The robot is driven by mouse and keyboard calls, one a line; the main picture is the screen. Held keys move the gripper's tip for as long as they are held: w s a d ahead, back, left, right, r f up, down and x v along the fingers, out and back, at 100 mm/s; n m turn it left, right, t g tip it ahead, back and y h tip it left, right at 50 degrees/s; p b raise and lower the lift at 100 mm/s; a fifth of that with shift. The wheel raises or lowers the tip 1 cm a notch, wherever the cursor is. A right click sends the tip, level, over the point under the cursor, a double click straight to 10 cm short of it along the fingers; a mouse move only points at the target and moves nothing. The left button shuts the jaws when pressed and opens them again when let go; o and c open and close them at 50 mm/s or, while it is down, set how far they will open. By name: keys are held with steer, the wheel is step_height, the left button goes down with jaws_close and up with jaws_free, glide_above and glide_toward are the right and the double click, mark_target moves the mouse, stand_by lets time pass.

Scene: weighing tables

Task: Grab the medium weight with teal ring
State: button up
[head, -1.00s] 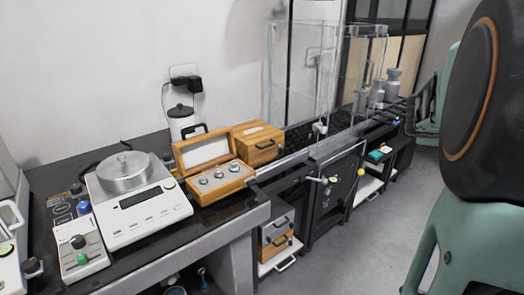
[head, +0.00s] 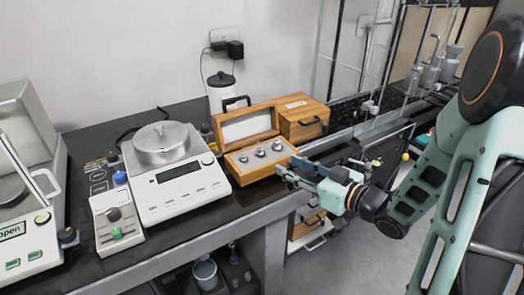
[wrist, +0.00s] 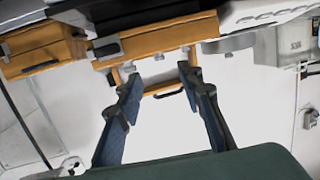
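An open wooden box (head: 265,167) stands on the dark table, its lid up at the back. Three small silver weights sit in a row in it: a left one (head: 243,158), a middle one (head: 260,152) and a right one (head: 277,145). I cannot make out a teal ring on any of them. My gripper (head: 288,171) is at the box's front right corner, apart from the weights. In the wrist view my gripper (wrist: 158,80) is open and empty, its two fingers spread towards the wooden box (wrist: 160,40), which appears upside down.
A white balance (head: 180,190) with a round pan stands left of the box, beside a small control unit (head: 117,218). A closed wooden case (head: 302,122) stands behind right. A white canister (head: 222,92) is behind. The table's front edge runs below.

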mark_target(262, 150)
steer(key=shift+w+a+r, duration=0.15)
steer(key=shift+a, duration=0.2)
steer(key=x, duration=0.4)
steer(key=shift+b, duration=0.3)
steer(key=shift+b+x, duration=0.45)
steer(key=shift+x, duration=2.65)
steer(key=shift+w+d+r, duration=0.1)
steer(key=shift+w+d, duration=0.05)
steer(key=shift+w, duration=0.05)
jaws_close()
